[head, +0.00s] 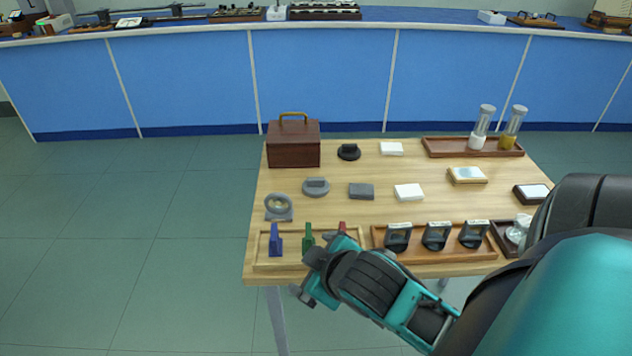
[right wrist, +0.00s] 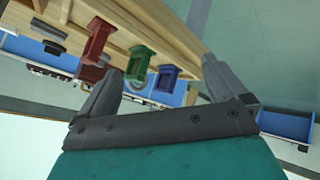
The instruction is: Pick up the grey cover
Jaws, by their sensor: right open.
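The grey cover (head: 316,186) looks like a round grey disc with a raised knob, lying on the left part of the wooden table (head: 330,212). My right gripper (head: 312,276) is at the table's front left edge, nearer than the cover and apart from it. In the right wrist view its two fingers (right wrist: 163,70) are spread with nothing held between them. Beyond them show the red, green and blue upright pieces. I cannot make out the cover in that view. My left gripper is not in view.
Blue (head: 276,241), green (head: 307,238) and red (head: 342,227) pieces stand in a tray by my right gripper. Around the cover are a grey ring stand (head: 278,207), a dark grey block (head: 361,191), a black knobbed disc (head: 349,152) and a brown box (head: 293,146).

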